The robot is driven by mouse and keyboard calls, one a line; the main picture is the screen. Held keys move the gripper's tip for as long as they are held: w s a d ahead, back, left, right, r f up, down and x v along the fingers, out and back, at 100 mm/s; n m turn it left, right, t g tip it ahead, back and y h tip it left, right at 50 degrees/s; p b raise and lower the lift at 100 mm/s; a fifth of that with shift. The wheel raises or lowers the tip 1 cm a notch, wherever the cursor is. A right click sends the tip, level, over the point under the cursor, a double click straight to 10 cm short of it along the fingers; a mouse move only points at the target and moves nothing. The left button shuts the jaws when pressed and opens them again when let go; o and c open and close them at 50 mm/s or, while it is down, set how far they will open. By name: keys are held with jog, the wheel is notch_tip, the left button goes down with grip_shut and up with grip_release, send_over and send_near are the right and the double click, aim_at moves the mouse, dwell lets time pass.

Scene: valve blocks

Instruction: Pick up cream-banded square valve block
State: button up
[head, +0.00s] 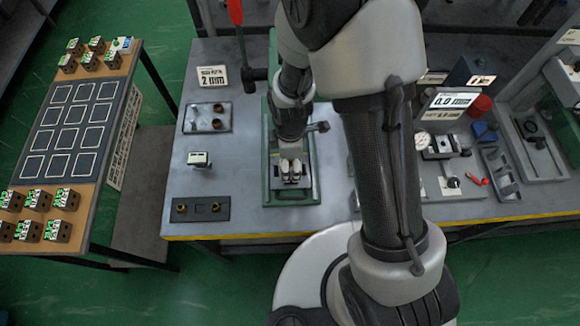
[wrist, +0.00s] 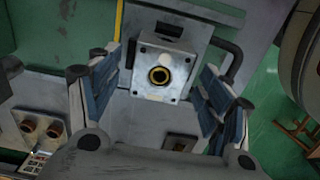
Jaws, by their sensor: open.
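In the wrist view a pale grey square block (wrist: 160,75) with a black-and-yellow ringed port faces me. It lies between and beyond the fingers of my gripper (wrist: 160,92), which is open and empty. Two pale pieces (head: 291,168) show at the fixture's near part. Several small valve blocks (head: 62,200) stand on the left table.
A small block with a pale top (head: 199,159) stands left of the fixture. Gauges and tools (head: 445,145) crowd the right. The left table (head: 103,65) carries a dark board with marked squares.

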notch_tip(320, 180, down, 2)
jog(key=shift+f, duration=0.1)
jog(key=shift+c, duration=0.4)
jog(key=c, duration=1.4)
jog(key=shift+r, duration=0.2)
